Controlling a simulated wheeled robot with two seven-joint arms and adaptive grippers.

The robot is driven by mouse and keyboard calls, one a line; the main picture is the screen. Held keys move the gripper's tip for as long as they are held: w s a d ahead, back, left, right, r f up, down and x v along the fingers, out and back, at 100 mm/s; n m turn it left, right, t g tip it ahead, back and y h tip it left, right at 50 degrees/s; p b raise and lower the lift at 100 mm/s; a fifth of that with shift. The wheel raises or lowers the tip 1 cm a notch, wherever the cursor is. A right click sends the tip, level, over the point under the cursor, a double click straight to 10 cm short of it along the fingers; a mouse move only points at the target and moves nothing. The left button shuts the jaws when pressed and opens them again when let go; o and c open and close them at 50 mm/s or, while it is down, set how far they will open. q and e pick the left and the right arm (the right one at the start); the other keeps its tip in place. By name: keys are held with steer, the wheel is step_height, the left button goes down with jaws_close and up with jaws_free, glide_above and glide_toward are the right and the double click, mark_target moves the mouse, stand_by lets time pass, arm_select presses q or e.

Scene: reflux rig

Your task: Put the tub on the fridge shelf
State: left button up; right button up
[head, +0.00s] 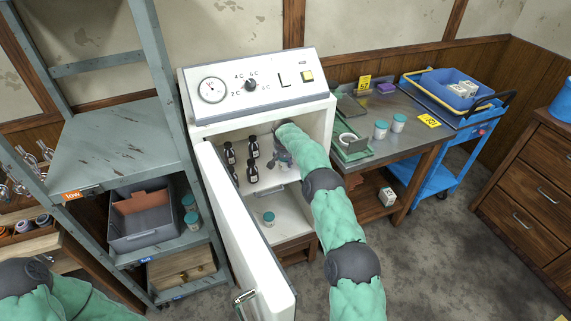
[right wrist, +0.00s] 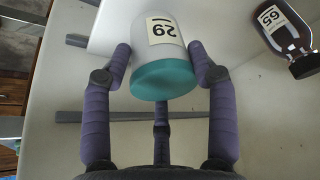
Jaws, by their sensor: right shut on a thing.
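A white tub with a teal lid (right wrist: 162,72) is between the fingers of my right gripper (right wrist: 165,62), which is shut on it. Its label reads like 29 in the right wrist view. In the head view my right gripper (head: 284,160) is inside the open fridge (head: 318,118), beside several dark bottles, and the held tub cannot be made out there. The fridge shelf (head: 262,187) carries the bottles. Another teal-lidded tub (head: 268,218) stands lower in the fridge. My left arm shows at the lower left, but its gripper is out of frame.
A dark bottle (right wrist: 287,38) labelled 65 is close right of the held tub. The fridge door (head: 240,235) hangs open at the left. Two tubs (head: 381,130) stand on the side table (head: 412,143). A grey rack (head: 120,150) is left of the fridge.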

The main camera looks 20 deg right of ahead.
steer(key=shift+w+d, duration=0.25)
steer(key=shift+w, duration=0.1)
steer(key=shift+w, duration=0.15)
step_height(320, 180, down, 4)
steer(key=shift+r+b, duration=0.15)
steer(key=shift+b, duration=0.9)
steer(key=shift+r, duration=0.1)
steer(key=o, duration=1.2)
